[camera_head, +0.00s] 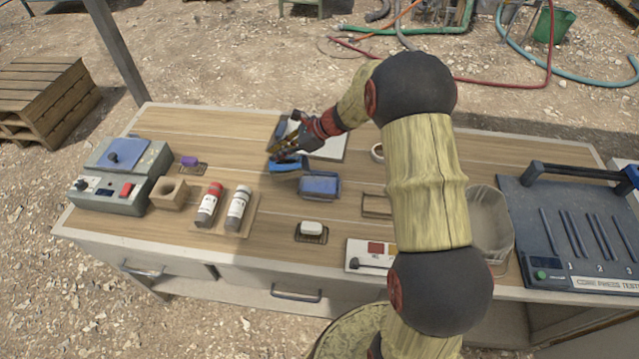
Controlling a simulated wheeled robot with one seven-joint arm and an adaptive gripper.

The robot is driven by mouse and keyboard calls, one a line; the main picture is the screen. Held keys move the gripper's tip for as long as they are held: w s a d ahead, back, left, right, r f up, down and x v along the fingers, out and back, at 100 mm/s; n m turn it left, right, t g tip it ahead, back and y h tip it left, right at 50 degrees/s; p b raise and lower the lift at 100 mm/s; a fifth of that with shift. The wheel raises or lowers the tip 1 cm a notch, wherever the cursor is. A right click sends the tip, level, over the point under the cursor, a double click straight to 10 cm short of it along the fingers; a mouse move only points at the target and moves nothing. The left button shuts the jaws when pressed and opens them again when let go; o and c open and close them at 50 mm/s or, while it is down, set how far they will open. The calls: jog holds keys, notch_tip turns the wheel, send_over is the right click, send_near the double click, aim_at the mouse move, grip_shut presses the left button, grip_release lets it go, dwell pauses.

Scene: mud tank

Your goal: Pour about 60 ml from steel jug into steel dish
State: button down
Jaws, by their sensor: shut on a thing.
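My gripper (283,152) is at the back middle of the table, shut on a small blue object (288,165). The fingers partly hide the object, and I cannot tell its full shape. It is above or at the near left corner of a pale board (327,147); I cannot tell whether it touches the table. A small rectangular grey-rimmed holder with a blue block or filling (320,185) is just to the right and nearer. I cannot clearly make out a steel jug or a steel dish; my arm hides part of the table.
A white bar (312,228) sits in front.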

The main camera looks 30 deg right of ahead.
jog(key=shift+s+d+r+y+b, duration=0.25)
jog(key=shift+d+y+b, duration=0.1)
jog(key=shift+b, duration=0.2)
dwell(0.5)
jog(key=p, duration=0.1)
jog(key=a+p, duration=0.1)
jog(key=p, duration=0.1)
jog(key=shift+w+r, duration=0.15)
jog(key=shift+w, duration=0.15)
jog(key=p, duration=0.1)
jog(key=h+p, duration=0.1)
jog(key=p, duration=0.1)
jog(key=shift+w+a+g+h, duration=0.2)
jog(key=shift+a+g+h, duration=0.05)
jog(key=shift+g, duration=0.15)
jog(key=f+p, duration=0.1)
jog(key=p, duration=0.1)
jog(key=f+g+h+p, duration=0.1)
jog(key=p, duration=0.2)
jog(key=shift+w+a+h, duration=0.3)
jog(key=shift+w+a, duration=0.05)
jog(key=shift+a, duration=0.05)
jog(key=shift+f+p, duration=0.2)
jog(key=shift+p, duration=0.55)
jog(key=shift+f, duration=0.3)
jog(key=h+p, duration=0.1)
jog(key=p, duration=0.3)
jog(key=shift+w+a+g, duration=0.15)
jog(key=shift+a+g, duration=0.05)
jog(key=shift+g, duration=0.2)
